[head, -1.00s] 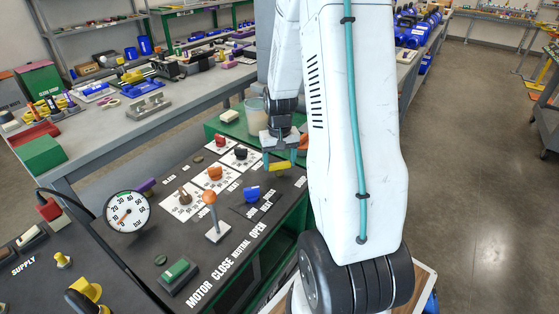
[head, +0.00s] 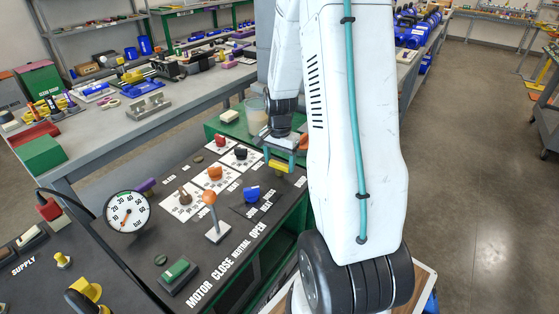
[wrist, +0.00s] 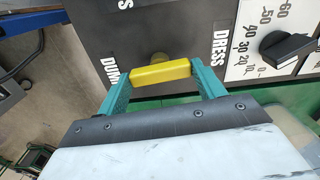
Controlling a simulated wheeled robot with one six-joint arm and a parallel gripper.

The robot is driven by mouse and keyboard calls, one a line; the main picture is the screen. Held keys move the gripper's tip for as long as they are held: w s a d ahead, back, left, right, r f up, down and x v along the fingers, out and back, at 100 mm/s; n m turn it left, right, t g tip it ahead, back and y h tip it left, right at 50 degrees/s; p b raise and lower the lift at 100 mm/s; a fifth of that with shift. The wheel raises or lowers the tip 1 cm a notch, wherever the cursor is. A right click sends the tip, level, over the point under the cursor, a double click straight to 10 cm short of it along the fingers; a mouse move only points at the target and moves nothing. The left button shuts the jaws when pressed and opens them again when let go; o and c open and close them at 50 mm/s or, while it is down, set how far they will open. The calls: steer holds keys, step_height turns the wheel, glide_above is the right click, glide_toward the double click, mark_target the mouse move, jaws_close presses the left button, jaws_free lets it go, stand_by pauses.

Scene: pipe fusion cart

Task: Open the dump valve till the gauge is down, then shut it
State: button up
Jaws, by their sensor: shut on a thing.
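The dump valve is a yellow bar handle (head: 279,166) at the far right of the black panel. In the wrist view the yellow handle (wrist: 160,73) lies between my gripper's two teal fingers, beside the DUMP lettering. My gripper (head: 280,160) is shut on this handle, one finger at each end. The bar slants slightly in the head view. The round white gauge (head: 128,212) stands at the panel's left; its red-orange needle points to the lower left, at the low end of the scale. The exact reading is too small to tell.
An orange-knobbed lever (head: 212,215), a blue knob (head: 252,194), an orange knob (head: 214,173) and a green switch (head: 177,269) stand on the panel. A black knob (wrist: 287,48) is right of my gripper in the wrist view. A pale container (head: 257,111) stands behind it.

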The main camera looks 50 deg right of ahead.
mark_target(280, 163)
steer(key=shift+m, duration=0.3)
stand_by(0.4)
steer(key=o, duration=1)
step_height(280, 163, up, 8)
steer(key=shift+d+f, duration=0.1)
